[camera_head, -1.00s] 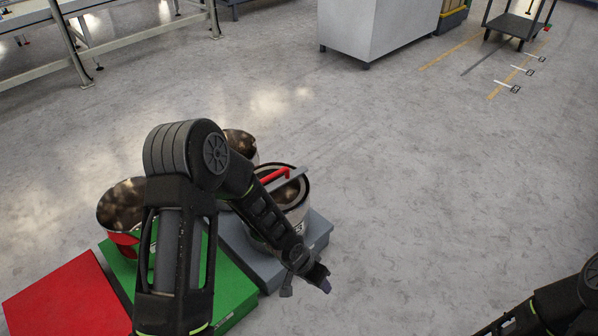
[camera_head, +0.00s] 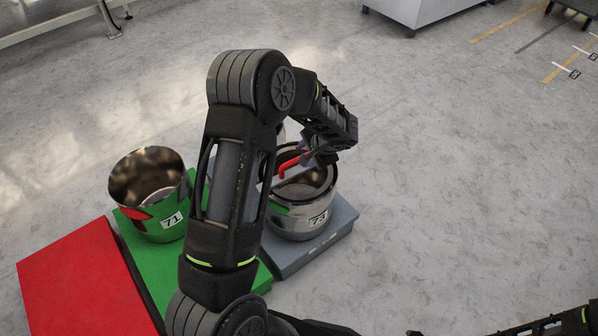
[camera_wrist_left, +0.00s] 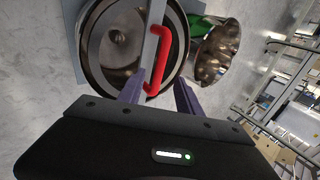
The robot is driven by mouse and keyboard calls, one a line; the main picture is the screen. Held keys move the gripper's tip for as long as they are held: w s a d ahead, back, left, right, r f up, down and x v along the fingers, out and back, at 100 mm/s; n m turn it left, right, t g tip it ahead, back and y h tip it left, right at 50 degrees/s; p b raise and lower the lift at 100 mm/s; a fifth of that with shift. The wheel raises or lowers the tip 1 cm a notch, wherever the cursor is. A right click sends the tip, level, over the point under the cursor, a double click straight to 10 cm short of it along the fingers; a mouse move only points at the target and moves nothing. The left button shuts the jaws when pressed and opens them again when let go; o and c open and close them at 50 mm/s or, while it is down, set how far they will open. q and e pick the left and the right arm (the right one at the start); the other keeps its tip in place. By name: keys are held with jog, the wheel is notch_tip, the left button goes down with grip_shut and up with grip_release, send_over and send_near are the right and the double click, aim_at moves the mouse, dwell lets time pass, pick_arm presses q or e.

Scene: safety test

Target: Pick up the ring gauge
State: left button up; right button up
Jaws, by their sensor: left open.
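The ring gauge shows as a grey bar with a red handle (camera_head: 290,166) across the mouth of metal pot 73 (camera_head: 318,208). In the left wrist view the red handle (camera_wrist_left: 161,58) is clear, on the grey bar (camera_wrist_left: 152,38). My left gripper (camera_head: 312,158) is over the pot at the handle. In the left wrist view its two purple fingers (camera_wrist_left: 158,94) are open, with the handle's near end close to the gap between them. I cannot tell whether they touch it. My left arm hides part of the bar in the head view.
Pot 73 stands on a grey platform (camera_head: 325,243). Metal pot 71 (camera_head: 160,205) stands on a green platform (camera_head: 150,270). A red platform (camera_head: 80,280) at left is bare. Another pot is mostly hidden behind my left arm.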

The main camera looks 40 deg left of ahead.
aim_at(298, 167)
pick_arm(q)
jog(key=shift+x, duration=0.8)
jog(key=shift+b+x, duration=0.65)
jog(key=shift+x, duration=2)
jog(key=shift+d, duration=0.1)
grip_shut()
